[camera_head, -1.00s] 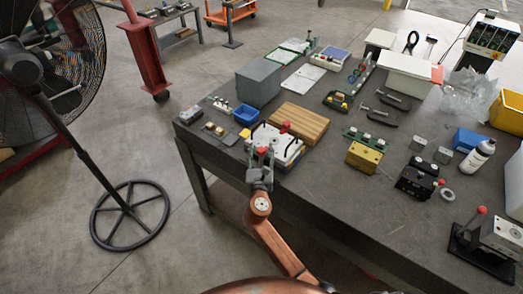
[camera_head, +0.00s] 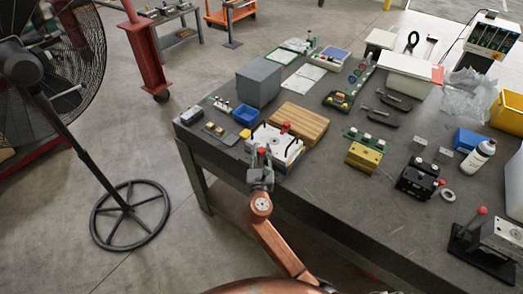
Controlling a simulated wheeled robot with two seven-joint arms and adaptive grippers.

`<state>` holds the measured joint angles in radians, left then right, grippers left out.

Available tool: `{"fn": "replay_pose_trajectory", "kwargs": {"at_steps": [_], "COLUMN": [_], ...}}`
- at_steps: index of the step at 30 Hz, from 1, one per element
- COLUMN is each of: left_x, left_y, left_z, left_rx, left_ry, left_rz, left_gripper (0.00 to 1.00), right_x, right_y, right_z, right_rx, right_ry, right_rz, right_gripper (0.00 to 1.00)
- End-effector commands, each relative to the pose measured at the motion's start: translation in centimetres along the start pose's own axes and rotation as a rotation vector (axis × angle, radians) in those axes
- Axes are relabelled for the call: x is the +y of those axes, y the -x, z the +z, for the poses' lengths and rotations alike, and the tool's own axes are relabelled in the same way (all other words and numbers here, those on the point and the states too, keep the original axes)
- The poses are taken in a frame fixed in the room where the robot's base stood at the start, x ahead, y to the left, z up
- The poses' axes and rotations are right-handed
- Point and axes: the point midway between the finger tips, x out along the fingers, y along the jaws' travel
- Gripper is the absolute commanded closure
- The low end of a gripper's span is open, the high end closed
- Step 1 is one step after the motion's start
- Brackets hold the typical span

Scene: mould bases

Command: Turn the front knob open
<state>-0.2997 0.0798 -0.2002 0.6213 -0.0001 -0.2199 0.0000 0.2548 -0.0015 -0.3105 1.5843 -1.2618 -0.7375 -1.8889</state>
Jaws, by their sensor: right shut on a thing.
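A white mould base (camera_head: 283,148) with black handles stands at the table's near left edge. One red knob (camera_head: 286,126) shows at its back. The front knob (camera_head: 261,151) is red and sits on its near side. My right gripper (camera_head: 261,158) reaches up from below and is shut on the front knob, with only the knob's red top showing above the fingers. My left gripper is not in view.
A wooden block (camera_head: 300,122) lies just behind the mould base. A blue bin (camera_head: 245,115), a grey box (camera_head: 258,84) and a yellow block (camera_head: 364,157) stand around it.

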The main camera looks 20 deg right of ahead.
Motion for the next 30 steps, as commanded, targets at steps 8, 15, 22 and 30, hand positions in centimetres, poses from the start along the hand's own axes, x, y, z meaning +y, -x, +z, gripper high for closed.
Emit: {"fn": "replay_pose_trajectory", "kwargs": {"at_steps": [8, 15, 22, 30], "left_x": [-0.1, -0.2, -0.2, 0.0], "left_y": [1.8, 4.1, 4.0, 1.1], "left_z": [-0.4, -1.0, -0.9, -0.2], "left_rx": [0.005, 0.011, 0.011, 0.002], "left_ry": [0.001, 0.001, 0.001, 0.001], "left_rz": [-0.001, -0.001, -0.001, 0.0], "left_gripper": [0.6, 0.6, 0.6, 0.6], "right_x": [-0.2, -0.2, -0.2, -0.1], "right_y": [0.0, 0.0, -0.1, -0.1], "right_z": [0.3, 0.4, -0.1, -0.6], "right_rx": [0.0, 0.0, -0.001, 0.001], "right_ry": [0.005, 0.008, 0.01, 0.005], "right_rz": [0.08, 0.26, 0.474, 0.695], "right_gripper": [0.98, 0.98, 0.98, 0.98]}}
